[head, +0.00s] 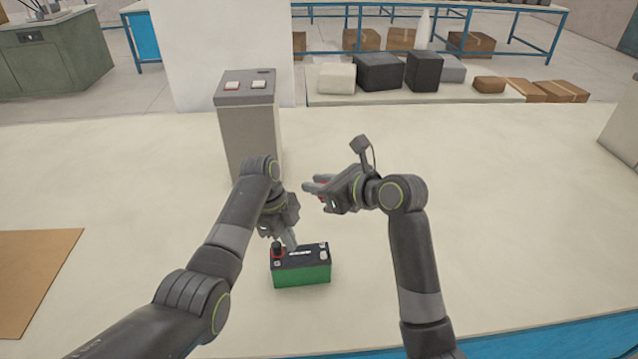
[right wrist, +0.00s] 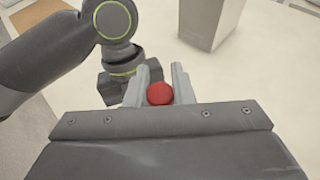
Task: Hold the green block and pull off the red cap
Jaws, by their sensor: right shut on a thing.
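The green block (head: 301,275), with a black top, stands upright on the table in the head view. A dark post with a red ring at its foot rises from the left of its top. My left gripper (head: 290,246) points down at the block's top from behind; its fingers are partly hidden, and I cannot tell whether they grip it. My right gripper (head: 314,190) is behind and above the block, shut on the red cap (right wrist: 160,94). The cap shows between both fingers in the right wrist view and is clear of the block.
A grey box-shaped unit (head: 248,135) with two buttons on top stands behind my left arm. A brown sheet (head: 35,275) lies at the left. Grey and dark boxes (head: 380,72) stand beyond the table.

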